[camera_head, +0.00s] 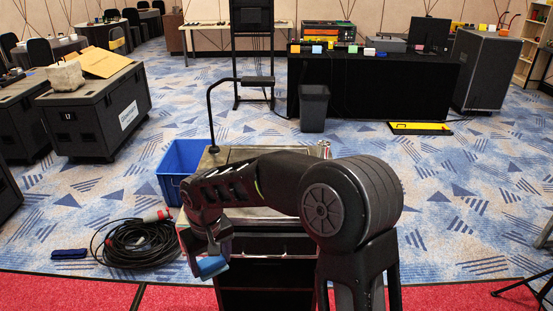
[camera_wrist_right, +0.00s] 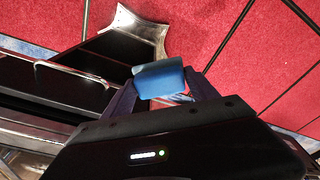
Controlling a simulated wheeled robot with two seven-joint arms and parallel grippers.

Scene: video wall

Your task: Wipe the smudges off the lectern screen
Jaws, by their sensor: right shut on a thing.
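My right gripper (camera_head: 205,250) is shut on a small blue block (camera_head: 212,266), likely a wiping pad. The block also shows between the fingertips in the right wrist view (camera_wrist_right: 160,79), with red carpet beyond it. In the head view the gripper hangs at the left front side of the lectern (camera_head: 265,279), apart from its top as far as I can tell. My right arm crosses the lectern top and hides much of it. A dark panel with a metal rim (camera_head: 270,154) shows behind the arm. I see no smudges. My left gripper is not in view.
A gooseneck microphone (camera_head: 211,112) rises from the lectern's back left. A blue bin (camera_head: 180,167) stands left of the lectern, with a coiled black cable (camera_head: 140,243) and a dark blue brush-like object (camera_head: 69,254) on the carpet. A black-draped table (camera_head: 375,90) stands behind.

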